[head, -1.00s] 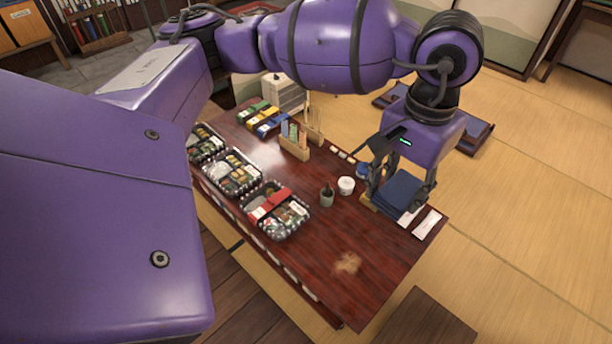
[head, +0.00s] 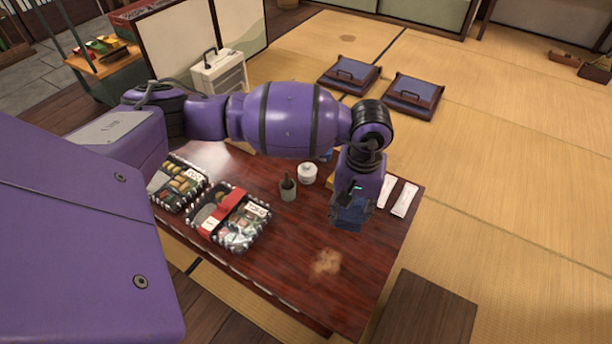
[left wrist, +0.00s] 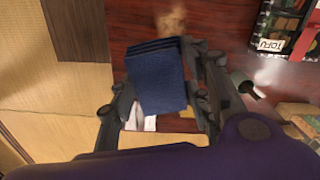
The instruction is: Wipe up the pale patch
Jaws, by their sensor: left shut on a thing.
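The pale patch (head: 327,262) is a tan smear on the dark red table (head: 290,260), near its front right corner. It also shows at the top of the left wrist view (left wrist: 172,20). My left gripper (head: 352,208) is shut on a folded dark blue cloth (left wrist: 157,82). The cloth (head: 350,214) hangs below the fingers, behind and slightly right of the patch in the head view. Whether it touches the table is hard to tell. My right gripper is not in view.
Bento boxes (head: 229,217) stand at the table's left. A small grey-green cup (head: 288,188) and a white pot (head: 307,173) stand left of my gripper. White packets (head: 404,200) lie at the right edge. The table around the patch is clear.

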